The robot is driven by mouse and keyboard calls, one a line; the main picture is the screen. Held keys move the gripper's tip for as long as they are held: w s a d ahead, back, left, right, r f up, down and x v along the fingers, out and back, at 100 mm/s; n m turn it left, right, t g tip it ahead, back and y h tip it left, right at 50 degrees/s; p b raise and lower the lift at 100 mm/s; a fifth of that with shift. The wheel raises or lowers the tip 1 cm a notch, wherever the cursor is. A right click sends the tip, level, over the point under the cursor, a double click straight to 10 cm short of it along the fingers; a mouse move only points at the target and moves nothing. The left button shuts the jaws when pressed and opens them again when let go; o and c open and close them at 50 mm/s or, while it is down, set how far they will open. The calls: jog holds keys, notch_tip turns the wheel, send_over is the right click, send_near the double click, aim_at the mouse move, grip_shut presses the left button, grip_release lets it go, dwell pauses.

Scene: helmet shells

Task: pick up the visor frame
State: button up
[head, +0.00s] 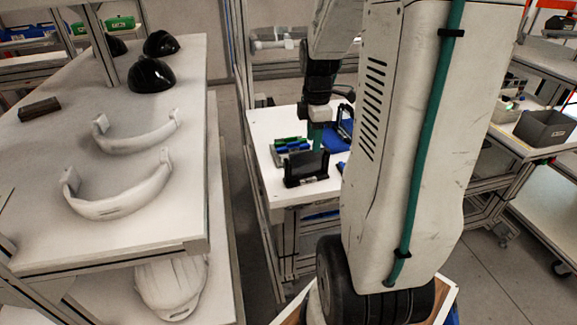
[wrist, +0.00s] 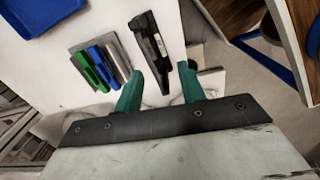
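Two white curved bands with raised ends lie on the left table in the head view, a nearer one (head: 118,205) and a farther one (head: 138,141). Both could be the visor frame; I cannot tell which is meant. My gripper (head: 317,137) is well to their right, pointing down over a small white table. In the wrist view my gripper (wrist: 160,78) has its green fingers apart with nothing held. A long black piece (wrist: 150,45) lies below, its near end between the fingers in the picture. No white band shows in the wrist view.
The small table (head: 266,128) carries a black stand (head: 306,168), green and blue pieces (head: 290,146) and a blue tray (wrist: 40,12). Dark helmet shells (head: 151,75) and a brown block (head: 39,109) sit on the left table. A floor gap separates the tables.

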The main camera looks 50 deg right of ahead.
jog(key=n, duration=0.2)
send_over(322, 172)
notch_tip(322, 172, down, 3)
jog(key=shift+s+f, duration=0.1)
jog(key=shift+f, duration=0.1)
jog(key=f, duration=0.7)
jog(key=shift+w+f, duration=0.2)
jog(key=shift+f, duration=0.05)
grip_shut()
